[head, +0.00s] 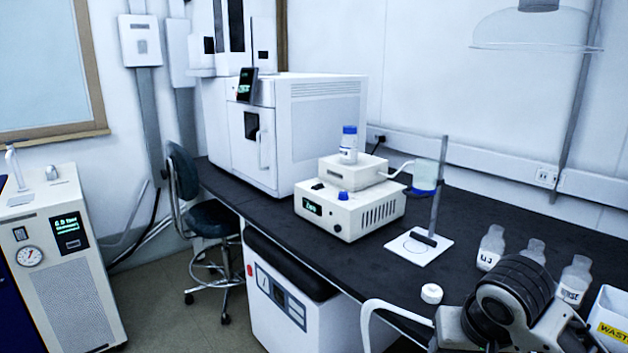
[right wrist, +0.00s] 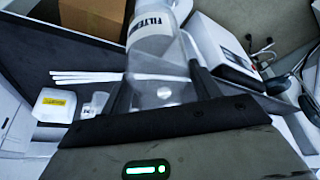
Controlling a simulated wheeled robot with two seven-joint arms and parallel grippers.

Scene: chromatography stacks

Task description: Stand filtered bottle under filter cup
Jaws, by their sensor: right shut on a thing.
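In the right wrist view, my right gripper (right wrist: 160,80) is shut on a clear bottle with a white label reading "FILT…", the filtered bottle (right wrist: 153,48). The bottle's top is cut off by the picture edge. In the head view my right arm is at the lower right, and its fingers are hidden. My left gripper is not in view.
A white pump box (head: 350,210) sits left of the stand, with a blue-capped bottle (head: 348,145) on top. A hose links it towards the cup. Several labelled bottles (head: 491,247), a white cap (head: 431,293) and a waste box (head: 608,318) stand at the right.

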